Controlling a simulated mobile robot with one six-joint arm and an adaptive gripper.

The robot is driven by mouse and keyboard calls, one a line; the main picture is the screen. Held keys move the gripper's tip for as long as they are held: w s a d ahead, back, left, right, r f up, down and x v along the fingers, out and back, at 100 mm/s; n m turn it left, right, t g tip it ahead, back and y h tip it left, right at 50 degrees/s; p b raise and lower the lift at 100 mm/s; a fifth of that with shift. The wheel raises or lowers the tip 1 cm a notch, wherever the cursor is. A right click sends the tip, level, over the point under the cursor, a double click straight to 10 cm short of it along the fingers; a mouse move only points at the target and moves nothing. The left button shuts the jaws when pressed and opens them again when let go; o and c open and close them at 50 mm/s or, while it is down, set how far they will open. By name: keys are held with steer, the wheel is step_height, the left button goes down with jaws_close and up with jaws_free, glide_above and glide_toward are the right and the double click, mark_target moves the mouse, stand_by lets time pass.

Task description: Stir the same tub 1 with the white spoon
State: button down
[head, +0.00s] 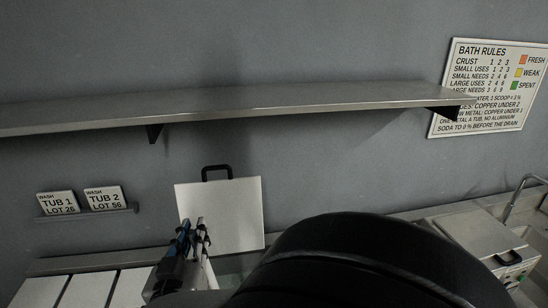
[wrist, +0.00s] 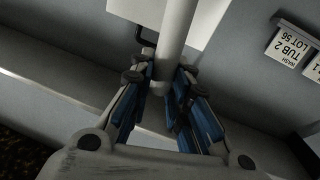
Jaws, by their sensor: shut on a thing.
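My gripper (head: 193,235) is low in the head view, in front of an upright white lid (head: 232,213) with a black handle. The wrist view shows my gripper's blue-padded fingers (wrist: 161,88) closed around a pale round shaft, the white spoon (wrist: 175,45). The spoon's far end is out of the wrist view. A small wall sign reads TUB 1 LOT 26 (head: 57,203). The inside of the tub is hidden behind my arm and the lower picture edge, so I cannot tell whether the spoon touches its contents.
A TUB 2 LOT 56 sign (head: 104,198) stands beside the first sign. A long shelf (head: 250,102) crosses the wall above. Pale panels (head: 85,290) lie at lower left. A closed box with a black handle (head: 485,240) is at right, below the bath rules board (head: 490,88).

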step_height(320, 180, up, 4)
steer(key=p, duration=0.3)
steer(key=shift+r+p, duration=0.1)
steer(key=shift+p, duration=0.2)
stand_by(0.4)
